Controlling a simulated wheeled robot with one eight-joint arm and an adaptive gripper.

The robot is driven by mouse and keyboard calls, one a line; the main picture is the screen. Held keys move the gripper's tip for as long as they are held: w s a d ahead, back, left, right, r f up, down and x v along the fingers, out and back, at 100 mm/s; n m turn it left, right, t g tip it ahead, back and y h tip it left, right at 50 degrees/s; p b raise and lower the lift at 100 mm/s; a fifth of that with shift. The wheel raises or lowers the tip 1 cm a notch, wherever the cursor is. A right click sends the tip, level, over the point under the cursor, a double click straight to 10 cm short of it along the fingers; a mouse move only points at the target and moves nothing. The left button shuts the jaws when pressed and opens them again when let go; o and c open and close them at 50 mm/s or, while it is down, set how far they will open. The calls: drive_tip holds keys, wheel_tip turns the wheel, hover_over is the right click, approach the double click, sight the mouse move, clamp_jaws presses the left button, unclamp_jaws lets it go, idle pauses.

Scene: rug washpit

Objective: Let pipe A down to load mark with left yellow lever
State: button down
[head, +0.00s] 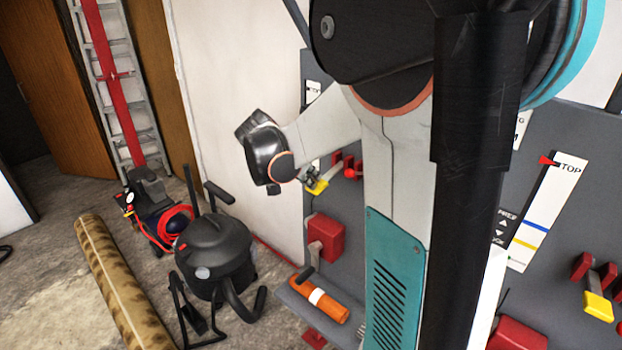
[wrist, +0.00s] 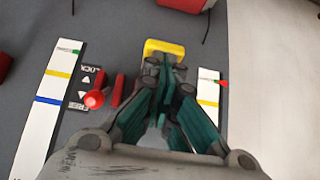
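The yellow lever (head: 318,187) is on the grey wall panel behind my arm. Its block-shaped yellow end shows at the fingertips of my gripper (wrist: 167,72) in the wrist view (wrist: 163,47). The teal fingers converge at it and hide its lower part; I cannot tell whether they clamp it. A white scale strip (wrist: 208,95) on the right has a red pointer (wrist: 222,84) near its top and a yellow mark.
A red ball-ended lever (wrist: 94,99) sits just left of my fingers, near a LOCK/FREE label. A second panel strip (head: 540,205) and yellow lever (head: 598,306) are at the right. An orange cylinder (head: 318,300) lies on a ledge.

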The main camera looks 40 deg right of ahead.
drive_tip(key=shift+r, duration=0.1)
wheel_tip(320, 180, up, 7)
drive_tip(key=p, duration=0.4)
drive_tip(key=p+v, duration=0.4)
drive_tip(key=v, duration=0.3)
drive_tip(key=shift+a+r, duration=0.25)
drive_tip(key=shift+a, duration=0.05)
idle(0.6)
